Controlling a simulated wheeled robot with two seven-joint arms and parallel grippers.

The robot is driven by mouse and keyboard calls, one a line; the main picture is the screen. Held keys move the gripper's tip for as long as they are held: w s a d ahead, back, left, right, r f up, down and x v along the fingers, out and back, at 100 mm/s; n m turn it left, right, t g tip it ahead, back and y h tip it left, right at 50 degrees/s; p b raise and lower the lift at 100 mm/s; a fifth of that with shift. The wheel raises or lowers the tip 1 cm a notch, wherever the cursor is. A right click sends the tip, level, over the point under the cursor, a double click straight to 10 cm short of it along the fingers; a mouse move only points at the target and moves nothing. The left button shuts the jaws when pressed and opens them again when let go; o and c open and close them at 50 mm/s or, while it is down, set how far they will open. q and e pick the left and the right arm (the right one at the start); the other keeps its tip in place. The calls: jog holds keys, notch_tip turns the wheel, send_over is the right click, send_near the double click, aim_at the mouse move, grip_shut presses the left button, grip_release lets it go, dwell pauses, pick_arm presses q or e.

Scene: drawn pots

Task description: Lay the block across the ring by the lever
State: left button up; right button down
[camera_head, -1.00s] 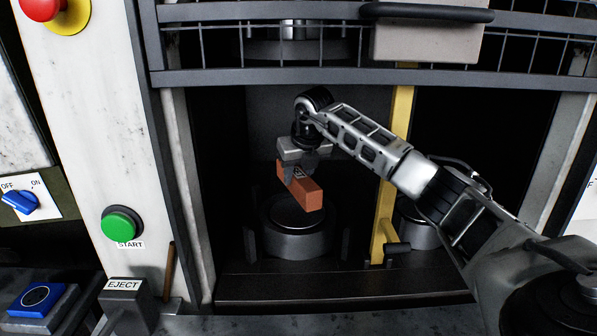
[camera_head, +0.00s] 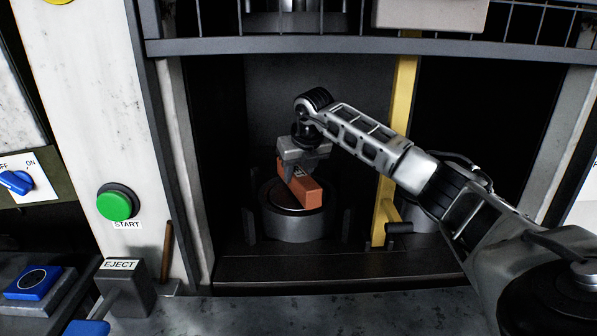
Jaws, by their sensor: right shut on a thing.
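An orange-brown block (camera_head: 308,194) is held in my right gripper (camera_head: 298,170), which is shut on it. The block is over a round grey ring (camera_head: 296,228) inside the dark bay, its long side running from back left to front right. It hides part of the ring's top, and I cannot tell whether it touches it. A yellow upright with a dark handle (camera_head: 402,228) stands right of this ring. A second round grey part (camera_head: 425,217) is behind it, partly hidden by my right arm. My left gripper is not in view.
A dark grille (camera_head: 350,47) hangs above the bay opening. A white pillar with a green START button (camera_head: 117,204) stands left, and an EJECT box (camera_head: 124,287) is below it. Narrow dark posts flank the ring. A grey ledge (camera_head: 380,310) runs along the front.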

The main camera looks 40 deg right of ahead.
jog(key=shift+f, duration=0.4)
dwell(0.6)
jog(key=c, duration=0.9)
grip_release()
jog(key=shift+o, duration=0.3)
jog(key=shift+f, duration=0.25)
jog(key=b+v, duration=0.1)
jog(key=v, duration=1.1)
jog(key=shift+r, duration=0.3)
jog(key=shift+f, duration=0.1)
jog(key=x, duration=1.2)
jog(key=shift+f, duration=0.15)
jog(key=shift+r+p, duration=0.4)
